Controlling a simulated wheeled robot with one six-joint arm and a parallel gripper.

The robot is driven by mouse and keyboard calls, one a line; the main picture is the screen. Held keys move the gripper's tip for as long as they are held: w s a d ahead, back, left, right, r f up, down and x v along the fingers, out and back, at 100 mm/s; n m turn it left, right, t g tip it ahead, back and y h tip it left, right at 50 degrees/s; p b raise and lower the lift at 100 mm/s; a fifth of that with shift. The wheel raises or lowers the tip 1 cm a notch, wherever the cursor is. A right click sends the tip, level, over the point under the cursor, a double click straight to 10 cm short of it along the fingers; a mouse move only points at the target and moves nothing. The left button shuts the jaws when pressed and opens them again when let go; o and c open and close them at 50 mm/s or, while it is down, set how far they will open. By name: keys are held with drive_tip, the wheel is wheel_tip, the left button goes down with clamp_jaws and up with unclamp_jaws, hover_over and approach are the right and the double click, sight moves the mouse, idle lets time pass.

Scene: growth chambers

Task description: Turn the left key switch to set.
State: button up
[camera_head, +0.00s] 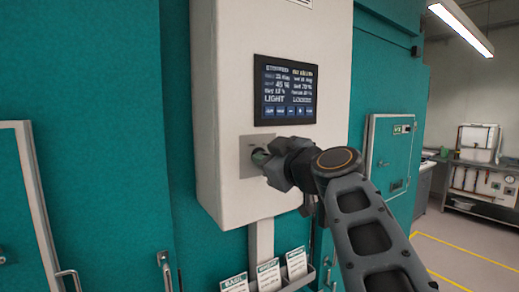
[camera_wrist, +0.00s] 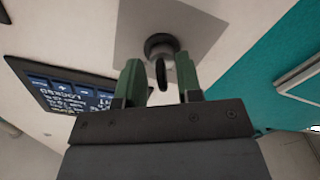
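A key switch (camera_wrist: 160,44) with a round dark collar and a black key (camera_wrist: 162,75) sits on a grey metal plate (camera_wrist: 205,20). In the head view, the plate (camera_head: 246,143) is on the front of the white control box, below the screen. My gripper (camera_wrist: 158,64) reaches to the switch with its two green fingers apart, one on each side of the key. A gap shows between each finger and the key. In the head view my gripper (camera_head: 262,158) covers the switch. The switch's markings cannot be read, and only one key switch is visible.
A dark screen (camera_head: 285,90) showing "LIGHT" and "LOCKED" is above the plate. The white box (camera_head: 228,40) hangs on a teal chamber wall. A rack with labelled cards (camera_head: 268,275) is below it. A pale door frame (camera_head: 30,180) stands at left.

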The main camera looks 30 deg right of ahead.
drive_tip(key=shift+w+a, duration=0.15)
drive_tip(key=shift+c, duration=0.5)
drive_tip(key=c, duration=0.5)
